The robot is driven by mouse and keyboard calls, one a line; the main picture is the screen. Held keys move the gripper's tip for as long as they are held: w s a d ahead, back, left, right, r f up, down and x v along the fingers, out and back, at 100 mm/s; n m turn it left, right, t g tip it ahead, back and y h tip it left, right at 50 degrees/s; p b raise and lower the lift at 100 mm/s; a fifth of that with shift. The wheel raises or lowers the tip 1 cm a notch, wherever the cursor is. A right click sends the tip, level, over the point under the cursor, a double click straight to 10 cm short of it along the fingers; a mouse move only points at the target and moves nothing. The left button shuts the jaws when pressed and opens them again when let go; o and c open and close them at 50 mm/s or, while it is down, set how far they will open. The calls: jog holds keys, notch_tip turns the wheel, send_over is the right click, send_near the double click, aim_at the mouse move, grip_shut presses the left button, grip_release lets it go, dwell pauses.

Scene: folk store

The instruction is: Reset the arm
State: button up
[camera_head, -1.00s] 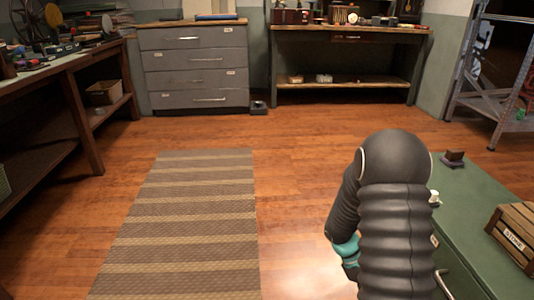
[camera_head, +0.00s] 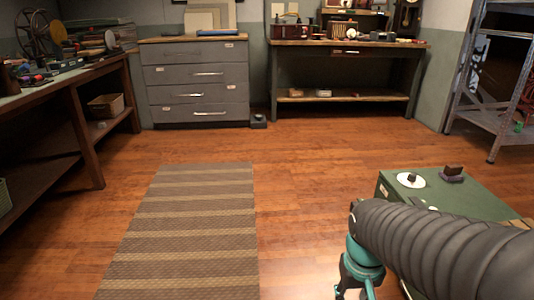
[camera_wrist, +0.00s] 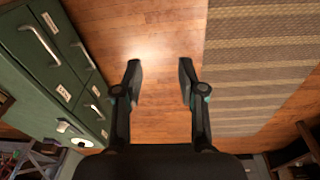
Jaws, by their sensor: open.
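My gripper (camera_wrist: 160,82) is open and empty in the wrist view, its two dark fingers spread apart over bare wooden floor (camera_wrist: 155,45). In the head view my gripper (camera_head: 355,290) shows only in part at the bottom edge, below the teal joint of my dark, sleeved arm. It hangs beside the left side of a green cabinet (camera_head: 385,186). Nothing is between the fingers.
The green cabinet with drawers (camera_wrist: 50,60) is close on the right, carrying a white round item (camera_head: 411,180) and a small dark block (camera_head: 453,174). A striped rug (camera_head: 185,225) lies on the left. Workbenches (camera_head: 345,95) and a grey drawer unit (camera_head: 197,80) stand farther back. Floor between is clear.

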jog(key=s+a+r+t+p, duration=0.1)
jog(key=s+r+t, duration=0.3)
jog(key=r, duration=0.6)
jog(key=shift+s+a+r+t+y, duration=0.3)
jog(key=shift+s+a+r, duration=0.05)
jog(key=shift+s, duration=0.2)
